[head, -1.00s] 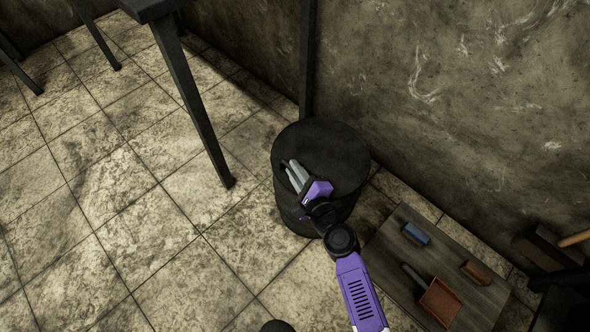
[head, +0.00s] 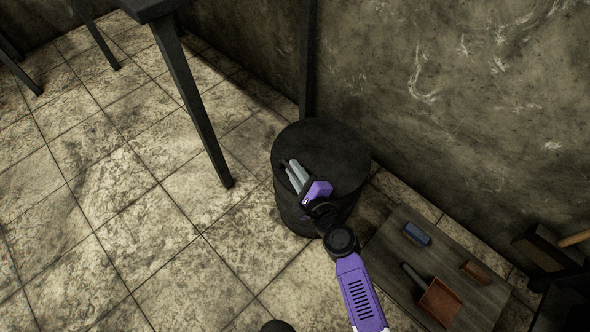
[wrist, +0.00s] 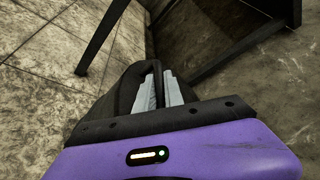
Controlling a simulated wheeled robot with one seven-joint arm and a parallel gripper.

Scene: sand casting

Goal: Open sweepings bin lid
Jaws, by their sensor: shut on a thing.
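The sweepings bin (head: 290,212) is a dark round drum standing on the floor by the wall. Its black lid (head: 338,150) covers the top, and I see no clear gap at the rim. My gripper (head: 291,168) is over the left part of the lid. In the wrist view, my gripper (wrist: 158,82) has its grey fingers on either side of a thin dark lid handle (wrist: 156,68) and is shut on it. The lid (wrist: 126,88) also shows there, partly hidden by the gripper body. The bin's inside is hidden.
A wooden board (head: 400,270) right of the bin carries a blue block (head: 417,234), a brown block (head: 476,272) and a dustpan-like tool (head: 440,300). A dark table leg (head: 195,105) stands left of the bin. The wall is close behind.

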